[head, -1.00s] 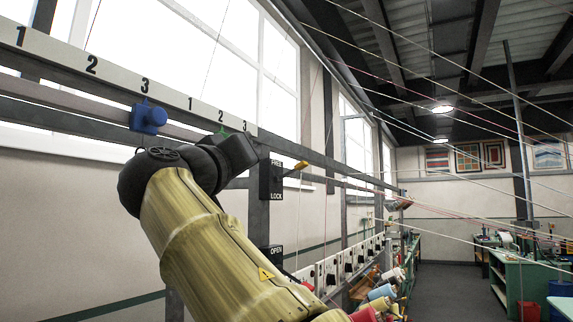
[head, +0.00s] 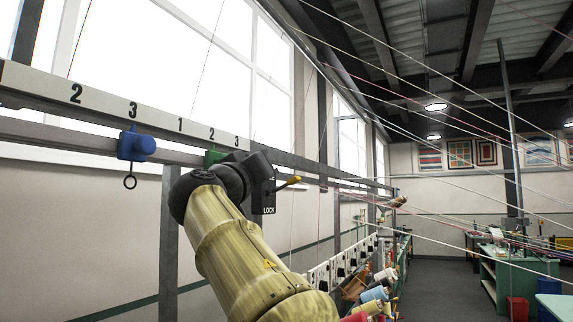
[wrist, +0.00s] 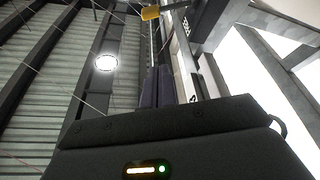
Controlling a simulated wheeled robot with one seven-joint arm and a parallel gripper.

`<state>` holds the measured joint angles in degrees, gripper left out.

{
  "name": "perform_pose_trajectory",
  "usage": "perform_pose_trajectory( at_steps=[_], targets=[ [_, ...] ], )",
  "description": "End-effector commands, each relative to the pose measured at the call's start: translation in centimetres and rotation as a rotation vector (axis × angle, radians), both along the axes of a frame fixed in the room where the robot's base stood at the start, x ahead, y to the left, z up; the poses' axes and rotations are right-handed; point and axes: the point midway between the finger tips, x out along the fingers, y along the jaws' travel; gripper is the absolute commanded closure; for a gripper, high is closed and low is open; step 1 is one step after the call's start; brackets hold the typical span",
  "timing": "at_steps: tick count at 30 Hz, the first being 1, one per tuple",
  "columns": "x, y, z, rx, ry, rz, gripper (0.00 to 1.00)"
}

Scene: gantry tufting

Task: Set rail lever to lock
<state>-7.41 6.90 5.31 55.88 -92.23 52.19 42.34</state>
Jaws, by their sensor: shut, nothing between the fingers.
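My wrist covers the area just left of the plate, and my fingers are hidden there. In the wrist view my gripper (wrist: 156,72) has its two dark fingers together, holding nothing. A yellow piece, likely the lever handle (wrist: 150,13), shows beyond the fingertips, apart from them.
Taut threads cross the right side. Yarn cones (head: 375,294) stand low beside a row of panels. The aisle floor is clear.

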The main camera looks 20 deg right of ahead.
Motion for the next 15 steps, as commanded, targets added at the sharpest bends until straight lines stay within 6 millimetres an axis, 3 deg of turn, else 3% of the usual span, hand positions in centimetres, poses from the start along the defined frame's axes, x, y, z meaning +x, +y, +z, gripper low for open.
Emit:
perform_pose_trajectory(
  at_steps=[15],
  targets=[
    [5.5, -5.7, 2.8, 0.0, 0.002, -0.008, 1.0]
  ],
)
